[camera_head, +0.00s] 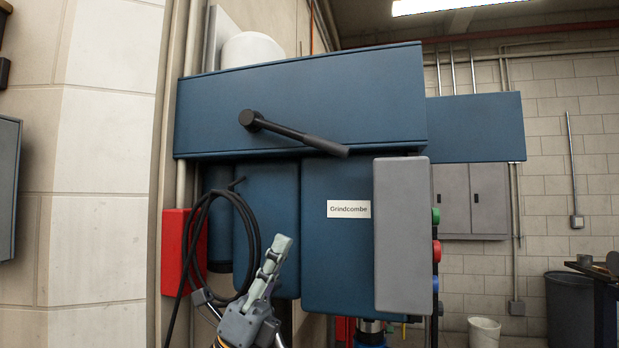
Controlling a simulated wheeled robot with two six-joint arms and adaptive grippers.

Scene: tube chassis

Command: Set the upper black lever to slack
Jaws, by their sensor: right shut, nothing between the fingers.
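The upper black lever (298,134) is on the front face of the blue machine's upper housing (330,90). Its round hub is at the left and its arm slopes down to the right, ending in a thicker grip near the housing's lower edge. My right gripper (283,244) is below the lever and to the left of the grip's end, in front of the lower blue body. Its fingers are together and point up, with nothing between them. It is apart from the lever. My left gripper is not in view.
A coiled black cable (250,215) hangs beside a red box (173,250) at the left. A grey panel (402,235) stands out at the right of the lower body, with coloured buttons (436,250) on its side. The space before the lever looks clear.

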